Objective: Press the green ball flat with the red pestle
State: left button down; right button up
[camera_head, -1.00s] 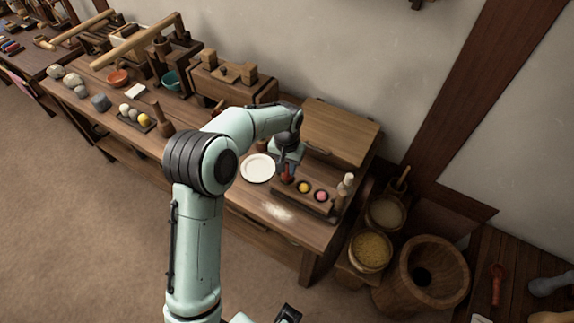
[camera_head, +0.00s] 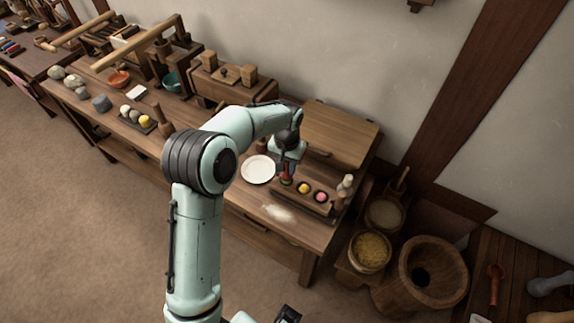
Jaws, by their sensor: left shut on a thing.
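My left gripper (camera_head: 287,161) is above the narrow wooden tray (camera_head: 318,208) on the long table, shut on the red pestle (camera_head: 288,171), which points down. The green ball (camera_head: 286,182) is at the left end of the tray, right under the pestle and mostly hidden by it. I cannot tell whether they touch or whether the ball is flattened. A yellow ball (camera_head: 303,187) and a pink ball (camera_head: 320,197) sit in hollows to its right. A dark part of mine, perhaps the right gripper, shows at the bottom edge; its jaws cannot be made out.
A white plate (camera_head: 258,169) lies left of the tray, and a patch of flour (camera_head: 279,213) in front. Pale-topped small items (camera_head: 346,185) stand at the tray's right end. A wooden box (camera_head: 340,132) is behind. A large mortar (camera_head: 433,275) stands on the right.

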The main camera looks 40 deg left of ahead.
pick_arm(q)
jog(key=shift+r+p, duration=1.85)
jog(key=shift+r, duration=1.3)
pick_arm(e)
jog(key=r, duration=0.1)
jog(key=w+r, duration=0.1)
jog(key=r, duration=0.1)
jog(key=w+r, duration=0.1)
jog(key=shift+w+r, duration=0.1)
jog(key=shift+r, duration=0.15)
